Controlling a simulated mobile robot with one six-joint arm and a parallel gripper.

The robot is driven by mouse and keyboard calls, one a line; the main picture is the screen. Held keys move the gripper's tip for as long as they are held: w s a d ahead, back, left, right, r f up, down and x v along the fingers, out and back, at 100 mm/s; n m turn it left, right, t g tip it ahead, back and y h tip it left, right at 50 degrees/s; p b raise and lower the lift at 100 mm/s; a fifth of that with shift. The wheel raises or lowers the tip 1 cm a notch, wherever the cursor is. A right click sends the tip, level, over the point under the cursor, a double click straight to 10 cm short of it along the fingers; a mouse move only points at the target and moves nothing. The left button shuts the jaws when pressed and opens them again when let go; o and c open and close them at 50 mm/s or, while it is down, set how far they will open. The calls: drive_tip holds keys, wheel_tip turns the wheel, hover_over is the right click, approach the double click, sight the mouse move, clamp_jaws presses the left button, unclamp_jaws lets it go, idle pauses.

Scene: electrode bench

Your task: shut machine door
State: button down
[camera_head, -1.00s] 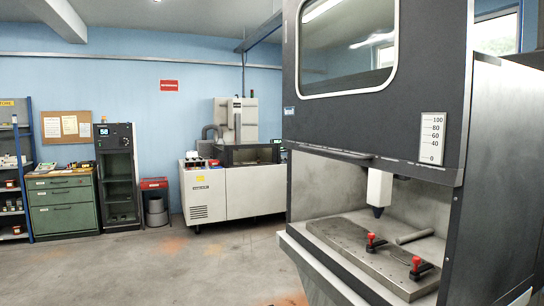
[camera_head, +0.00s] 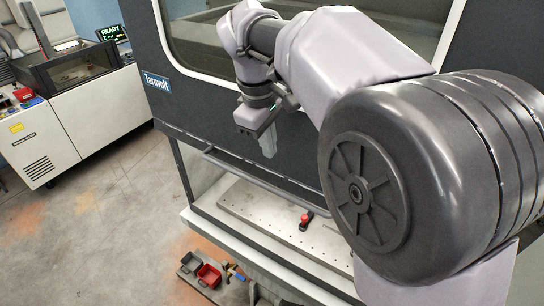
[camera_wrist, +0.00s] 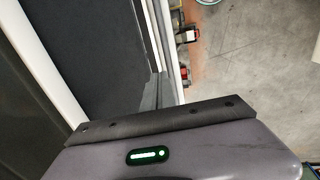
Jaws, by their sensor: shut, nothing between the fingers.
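The machine door (camera_head: 185,85) is a large dark panel with a framed window, on the machine marked Tarnvolt. It is raised, and the work chamber below it is open. A grey bar handle (camera_head: 250,176) runs along its lower edge. My gripper (camera_head: 268,150) is shut and empty, pointing down in front of the door, seen above the handle in the head view. I cannot tell whether it touches the door. My arm hides the right part of the door and handle. The wrist view shows a dark bar and my grey wrist; the fingertips cannot be made out there.
Inside the chamber lies a perforated plate (camera_head: 262,212) with a red-knobbed clamp (camera_head: 305,220). Red and grey bins (camera_head: 208,276) sit low in front of the machine. Another machine (camera_head: 75,115) stands at the left. The floor (camera_head: 110,225) between them is clear.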

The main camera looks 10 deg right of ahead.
approach(278, 192)
drive_tip(key=s, duration=0.2)
drive_tip(key=w+f, duration=0.2)
drive_tip(key=f, duration=0.1)
drive_tip(key=w+f, duration=0.1)
drive_tip(key=f, duration=0.1)
drive_tip(key=shift+w+d+f, duration=0.25)
drive_tip(key=shift+w+d, duration=0.1)
drive_tip(key=shift+d, duration=0.05)
drive_tip(key=shift+s+d+f, duration=0.1)
drive_tip(key=shift+s+f, duration=0.1)
drive_tip(key=shift+f, duration=0.1)
drive_tip(key=shift+s+d+f, duration=0.15)
drive_tip(key=shift+s, duration=0.25)
drive_tip(key=shift+w+f, duration=0.15)
drive_tip(key=shift+w, duration=0.3)
drive_tip(key=shift+s+f+b, duration=0.25)
drive_tip(key=shift+f+b, duration=0.1)
drive_tip(key=shift+b, duration=0.05)
wheel_tip(278, 192, down, 52)
drive_tip(key=b, duration=3.3)
drive_tip(key=shift+r, duration=0.2)
